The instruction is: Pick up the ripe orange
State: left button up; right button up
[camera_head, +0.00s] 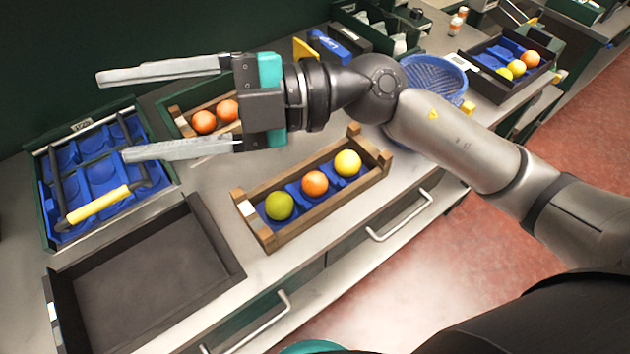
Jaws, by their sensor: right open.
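A wooden crate (327,213) with a blue insert stands on the bench near the middle of the head view. In it, from left to right, sit a green fruit (279,206), an orange fruit (314,184) and a yellow fruit (347,163). Two more orange fruits, one on the left (204,122) and one on the right (228,110), sit in another wooden crate farther back, partly hidden behind my gripper. My right gripper (112,116) is open and empty, above the bench, its fingers pointing left. My left gripper is out of view.
An empty black tray (140,285) lies front left. Behind it is a green crate (38,190) with blue compartments and a yellow-handled tool (98,204). A blue basket (436,72) stands behind my right arm. A dark tray (490,88) with several fruits is at the back right.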

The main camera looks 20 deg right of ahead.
notch_tip(320, 180, down, 8)
jog(key=d+n+g+h, duration=0.1)
jog(key=d+h, duration=0.2)
jog(key=h, duration=0.3)
jog(key=m+t+h, duration=0.2)
jog(key=m+h, duration=0.1)
jog(key=h, duration=0.8)
send_near(317, 179)
jog(key=x, duration=0.5)
jog(key=shift+w+d+b, duration=0.25)
jog(key=shift+b, duration=0.05)
jog(key=shift+s+x, duration=0.15)
jog(key=shift+x, duration=1.3)
jog(key=shift+s+x, duration=0.1)
jog(key=shift+x, duration=1.35)
jog(key=shift+a, duration=0.2)
jog(key=shift+c, duration=0.2)
jog(key=c, duration=1)
jog(key=shift+r, duration=0.15)
